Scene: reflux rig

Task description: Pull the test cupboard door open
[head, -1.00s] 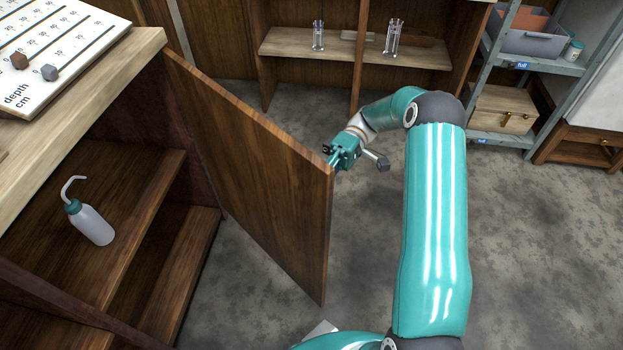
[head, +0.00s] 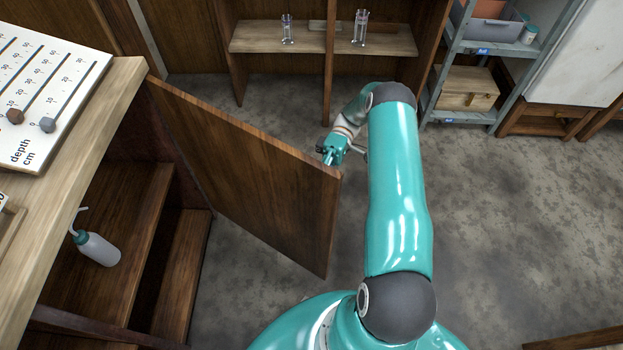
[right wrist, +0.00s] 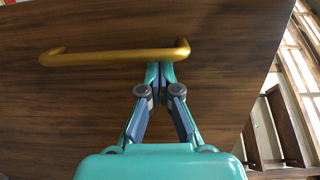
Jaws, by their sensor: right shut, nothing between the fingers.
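The test cupboard door (head: 245,175) is brown wood and stands swung out from the cupboard (head: 125,200) on the left, with the shelves inside exposed. In the right wrist view the door face (right wrist: 60,110) fills most of the picture and carries a brass bar handle (right wrist: 115,56). My right gripper (right wrist: 158,70) is shut and empty, its fingertips at the handle's right part; I cannot tell whether they touch it. In the head view my right gripper (head: 329,155) is just behind the door's free top edge, partly hidden. The handle is hidden there. My left gripper is not in view.
A wash bottle (head: 98,249) lies tilted in view on the cupboard shelf. A depth board (head: 50,95) rests on the worktop. A back shelf (head: 250,38) holds two glass vessels. A grey rack (head: 460,115) stands at right. The floor (head: 480,230) between is clear.

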